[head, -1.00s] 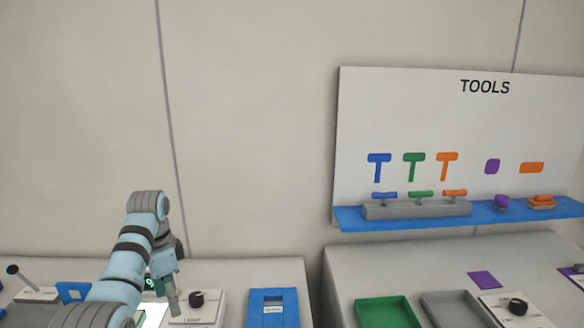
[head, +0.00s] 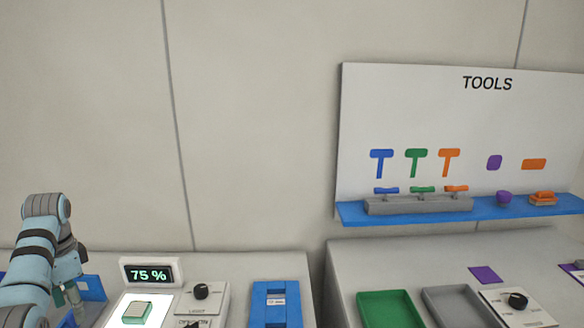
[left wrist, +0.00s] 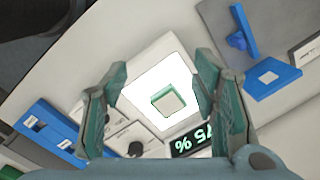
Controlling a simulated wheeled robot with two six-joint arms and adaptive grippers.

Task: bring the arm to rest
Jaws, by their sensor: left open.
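My left arm (head: 40,245) comes in from the left in the head view and bends down over the left counter. Its gripper (head: 73,300) hangs at the left of the lit white panel (head: 112,316), in front of a blue fixture. In the left wrist view the two fingers of the left gripper (left wrist: 162,72) stand wide apart with nothing between them. Beyond them, the green-and-white block (left wrist: 168,100) lies on the lit panel, apart from the fingers. My right gripper is in neither view.
A display (head: 148,273) reads 75 %. A black knob (head: 201,291) and a blue fixture (head: 275,303) are to its right. On the right counter are a green tray (head: 388,308) and a grey tray (head: 459,306). A blue tool shelf (head: 480,210) is above.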

